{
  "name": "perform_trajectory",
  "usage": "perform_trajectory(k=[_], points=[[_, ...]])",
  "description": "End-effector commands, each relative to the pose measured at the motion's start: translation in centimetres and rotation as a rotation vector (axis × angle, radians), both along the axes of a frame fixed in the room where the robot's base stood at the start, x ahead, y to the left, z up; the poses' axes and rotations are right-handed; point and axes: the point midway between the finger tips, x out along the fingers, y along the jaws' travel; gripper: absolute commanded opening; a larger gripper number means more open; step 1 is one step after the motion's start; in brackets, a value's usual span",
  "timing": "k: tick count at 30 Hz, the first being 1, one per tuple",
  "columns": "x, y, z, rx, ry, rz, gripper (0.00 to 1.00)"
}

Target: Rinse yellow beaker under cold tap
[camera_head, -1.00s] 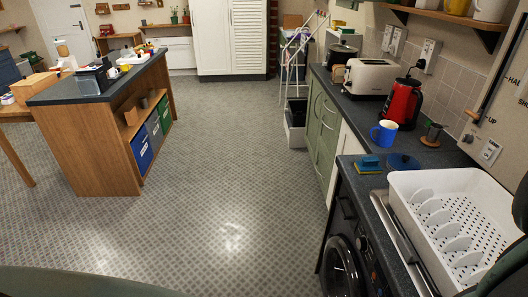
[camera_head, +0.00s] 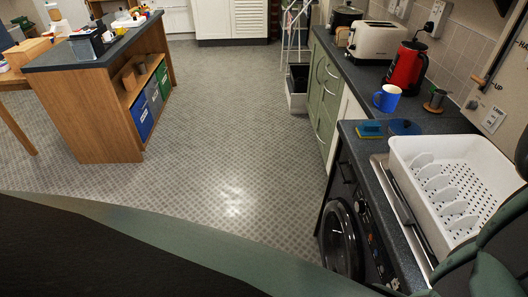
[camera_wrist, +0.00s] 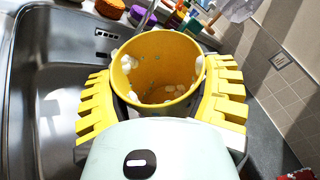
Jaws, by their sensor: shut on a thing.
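The yellow beaker (camera_wrist: 150,90) is in the wrist view, seen from above through its open mouth. White patches like suds cling to its rim and inner wall, with brownish specks at the bottom. My gripper (camera_wrist: 160,98) has its yellow ridged fingers shut on the beaker from both sides. The steel sink (camera_wrist: 50,95) lies at the left of the wrist view, and the beaker is over or beside its right part; the height is unclear. I cannot make out a cold tap in either view. The head view does not show the gripper or the beaker.
In the head view, a white dish rack (camera_head: 455,190) stands on the right worktop, near a blue mug (camera_head: 387,98), a red kettle (camera_head: 406,65) and a sponge (camera_head: 370,129). Coloured items (camera_wrist: 180,15) line the sink's far edge. The floor (camera_head: 235,130) is open.

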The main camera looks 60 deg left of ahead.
Motion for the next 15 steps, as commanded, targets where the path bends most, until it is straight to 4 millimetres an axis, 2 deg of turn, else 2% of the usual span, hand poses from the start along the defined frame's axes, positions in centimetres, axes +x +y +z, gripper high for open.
perform_trajectory(k=[15], points=[[4.0, -2.9, -1.3, -0.001, -0.001, 0.006, 0.36]])
